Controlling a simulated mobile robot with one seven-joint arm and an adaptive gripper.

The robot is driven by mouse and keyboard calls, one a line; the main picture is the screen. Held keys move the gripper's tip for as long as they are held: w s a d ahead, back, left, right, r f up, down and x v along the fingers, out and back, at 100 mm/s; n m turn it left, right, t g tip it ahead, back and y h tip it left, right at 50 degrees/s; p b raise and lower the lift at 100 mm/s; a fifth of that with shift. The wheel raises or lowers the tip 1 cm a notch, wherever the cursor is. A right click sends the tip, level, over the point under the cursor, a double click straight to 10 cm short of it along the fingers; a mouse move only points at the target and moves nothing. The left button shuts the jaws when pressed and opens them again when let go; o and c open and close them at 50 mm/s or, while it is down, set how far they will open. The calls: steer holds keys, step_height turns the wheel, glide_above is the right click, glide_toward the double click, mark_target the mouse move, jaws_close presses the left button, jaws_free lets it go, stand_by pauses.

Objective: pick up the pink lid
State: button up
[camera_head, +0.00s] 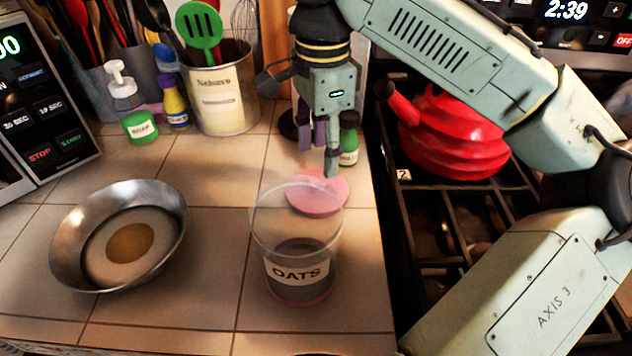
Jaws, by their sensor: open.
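The pink lid (326,193) is a flat round disc lying on the tiled counter, just behind a clear container (297,245) labelled OATS. The container's rim overlaps the lid's front left part in the picture. My gripper (318,160) points down above the lid's back edge, with its fingers apart and nothing between them. One finger reaches down close to the lid; I cannot tell whether it touches. The container stands upright, without a lid on it, and holds dark contents in its lower part.
A metal bowl (65,250) stands at the left. A green bottle (348,140) stands right behind my gripper. A utensil canister (222,100), a soap bottle (140,125) and a yellow bottle (174,104) stand at the back. A red kettle (455,140) sits on the stove at right.

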mark_target(317, 175)
steer(key=f, duration=0.4)
steer(key=f+p, duration=0.1)
steer(key=f, duration=0.1)
steer(key=shift+w+a+f, duration=0.1)
steer(key=shift+a+f, duration=0.1)
steer(key=shift+a, duration=0.1)
steer(key=shift+c, duration=0.3)
steer(key=c, duration=1)
steer(key=shift+r, duration=0.15)
